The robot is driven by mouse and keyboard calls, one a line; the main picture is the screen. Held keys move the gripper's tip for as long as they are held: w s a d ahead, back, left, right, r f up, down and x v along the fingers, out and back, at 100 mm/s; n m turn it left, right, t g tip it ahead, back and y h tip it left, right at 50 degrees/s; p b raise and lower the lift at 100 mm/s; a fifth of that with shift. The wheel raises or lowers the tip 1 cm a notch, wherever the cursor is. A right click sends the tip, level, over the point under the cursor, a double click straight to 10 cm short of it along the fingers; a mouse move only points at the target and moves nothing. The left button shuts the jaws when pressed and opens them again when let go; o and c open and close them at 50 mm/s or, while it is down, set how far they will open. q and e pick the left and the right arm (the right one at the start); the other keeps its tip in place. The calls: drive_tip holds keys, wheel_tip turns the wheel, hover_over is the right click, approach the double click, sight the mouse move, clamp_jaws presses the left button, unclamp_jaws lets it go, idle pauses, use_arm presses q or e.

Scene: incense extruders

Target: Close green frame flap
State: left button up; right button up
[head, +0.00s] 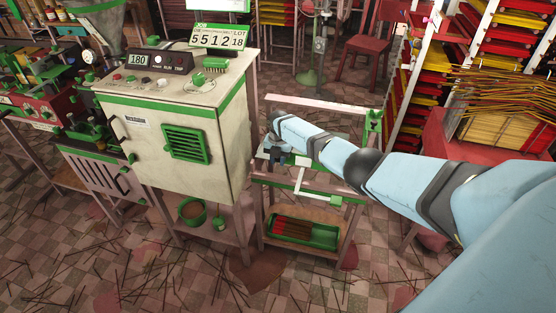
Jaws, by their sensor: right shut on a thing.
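A low stand with a green-edged frame (275,181) is right of the cream cabinet. A pale bar (322,104) runs along its far side, with a green fitting (373,119) at the right end. A white handle-like piece (303,188) shows at the near edge. My right arm reaches in from the right, over the frame. My right gripper (273,153) is at the frame's left side, close to the cabinet, and is shut on a part there, seemingly the green frame flap. The fingertips and the gripped part are small and largely hidden. My left gripper is not in view.
The cream cabinet (228,135) with a green vent stands close left of my gripper. A green tray (300,234) with red sticks is on the stand's lower shelf. Racks (408,75) rise at the right. Loose sticks litter the checkered floor (190,280).

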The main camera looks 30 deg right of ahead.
drive_tip(key=o, duration=0.9)
drive_tip(key=shift+r, duration=0.35)
wheel_tip(320, 180, up, 13)
drive_tip(key=p, duration=0.1)
drive_tip(key=shift+w+d+p, duration=0.25)
drive_tip(key=shift+d+p, duration=0.1)
drive_tip(key=shift+p, duration=0.05)
